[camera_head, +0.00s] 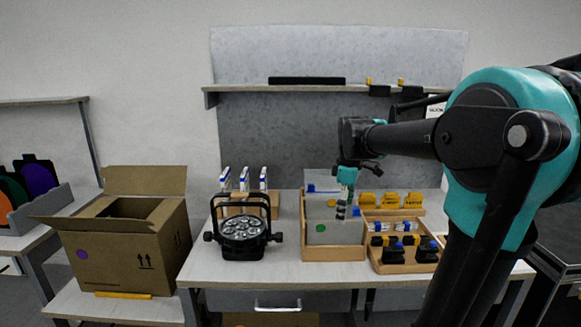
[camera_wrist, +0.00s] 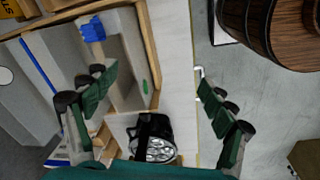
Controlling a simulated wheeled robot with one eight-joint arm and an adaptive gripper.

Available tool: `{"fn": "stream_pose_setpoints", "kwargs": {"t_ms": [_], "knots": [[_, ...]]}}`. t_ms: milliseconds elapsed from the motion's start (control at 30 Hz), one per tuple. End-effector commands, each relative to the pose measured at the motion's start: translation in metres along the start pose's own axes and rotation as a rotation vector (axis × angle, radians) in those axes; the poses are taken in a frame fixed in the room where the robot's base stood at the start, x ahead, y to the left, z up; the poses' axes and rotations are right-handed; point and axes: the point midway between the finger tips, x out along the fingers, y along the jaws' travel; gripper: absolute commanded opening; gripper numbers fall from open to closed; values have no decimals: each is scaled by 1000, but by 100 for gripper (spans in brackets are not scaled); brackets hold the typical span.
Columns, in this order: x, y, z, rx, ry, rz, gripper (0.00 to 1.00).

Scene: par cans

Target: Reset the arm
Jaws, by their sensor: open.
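My gripper (camera_head: 346,200) hangs over the wooden divided box (camera_head: 334,254) on the table in the head view, fingers pointing down. In the wrist view its two green-padded fingers (camera_wrist: 152,88) are spread wide with nothing between them. A black par can (camera_head: 241,232) with several round lenses stands upright on the table left of the box. The par can also shows in the wrist view (camera_wrist: 153,140), at the bottom middle. The gripper partly hides the box's grey dividers; I cannot tell whether it touches them.
An open cardboard box (camera_head: 122,245) stands at the left. A wooden tray (camera_head: 404,262) with black and yellow parts sits right of the divided box. A shelf (camera_head: 300,87) runs along the back panel. A wooden barrel (camera_wrist: 270,32) shows in the wrist view.

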Motion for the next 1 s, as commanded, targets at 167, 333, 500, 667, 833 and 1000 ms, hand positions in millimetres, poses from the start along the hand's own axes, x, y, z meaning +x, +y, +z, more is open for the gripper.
{"fn": "stream_pose_setpoints", "kwargs": {"t_ms": [167,333,500,667,833,1000], "knots": [[48,-33,23,255,33,51,84],[113,-88,59,633,103,114,84],[162,-141,89,961,185,152,84],[184,-169,104,1123,231,162,84],[188,-174,106,1162,243,164,84],[188,-174,106,1160,242,163,84]]}}
